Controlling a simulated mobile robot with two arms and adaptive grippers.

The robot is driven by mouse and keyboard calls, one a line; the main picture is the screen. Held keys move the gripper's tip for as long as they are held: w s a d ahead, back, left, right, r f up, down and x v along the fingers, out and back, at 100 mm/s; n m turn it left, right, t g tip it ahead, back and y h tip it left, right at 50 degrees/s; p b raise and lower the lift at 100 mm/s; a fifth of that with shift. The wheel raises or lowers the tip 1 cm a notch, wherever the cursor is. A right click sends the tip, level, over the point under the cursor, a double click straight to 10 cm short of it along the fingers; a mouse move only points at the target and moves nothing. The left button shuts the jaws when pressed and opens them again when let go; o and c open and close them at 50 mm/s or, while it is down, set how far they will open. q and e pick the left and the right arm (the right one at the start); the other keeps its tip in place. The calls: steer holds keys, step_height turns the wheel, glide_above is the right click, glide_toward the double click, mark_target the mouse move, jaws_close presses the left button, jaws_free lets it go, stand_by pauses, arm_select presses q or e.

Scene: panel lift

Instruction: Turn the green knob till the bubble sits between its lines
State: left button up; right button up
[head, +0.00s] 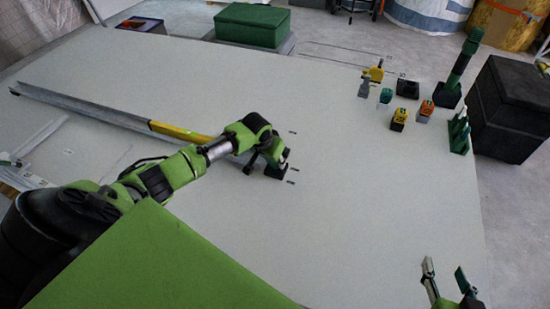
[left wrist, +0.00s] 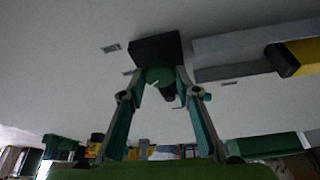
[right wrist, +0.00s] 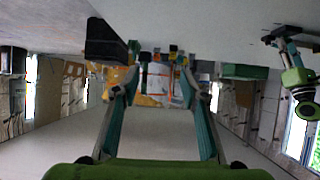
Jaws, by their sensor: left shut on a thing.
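The green knob (left wrist: 159,76) sits on a black block (left wrist: 155,50) in the left wrist view. My left gripper (left wrist: 162,82) has its fingers on either side of the knob and is shut on it. In the head view the black block (head: 275,171) shows beneath my left gripper (head: 284,160), which hides most of the knob. A yellow bar (head: 180,132), perhaps a level, lies by the grey rail, left of my left gripper. I cannot make out a bubble or its lines. My right gripper (head: 447,272) is open and empty at the lower right.
The long grey rail (head: 90,108) runs across the pale panel (head: 330,215). Several small tools, including a yellow one (head: 374,74), stand at the back right beside a black box (head: 509,105). A green box (head: 252,25) stands at the back. The panel's right front is clear.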

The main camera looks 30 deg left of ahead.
arm_select(q)
steer(key=m+h+p, duration=0.1)
steer(key=m, duration=0.1)
steer(key=shift+a+m, duration=0.15)
steer(key=shift+m, duration=0.45)
arm_select(e)
steer(key=s+d+f+g, duration=0.2)
steer(key=s+f+g, duration=0.1)
steer(key=s+f, duration=0.2)
arm_select(q)
steer(key=shift+m+h, duration=0.3)
steer(key=shift+m, duration=0.1)
steer(key=shift+m+g+h+b, duration=0.3)
steer(key=shift+m+b, duration=0.15)
steer(key=shift+m, duration=0.45)
arm_select(e)
steer(key=shift+t, duration=0.9)
steer(key=shift+w+a+r, duration=0.35)
steer(key=shift+w+r, duration=0.45)
steer(key=shift+w, duration=0.05)
steer(key=shift+w+a+r, duration=0.3)
steer(key=shift+w+r, duration=0.5)
steer(key=shift+w, duration=0.05)
arm_select(q)
steer(key=o, duration=1.1)
steer(key=shift+a, duration=0.1)
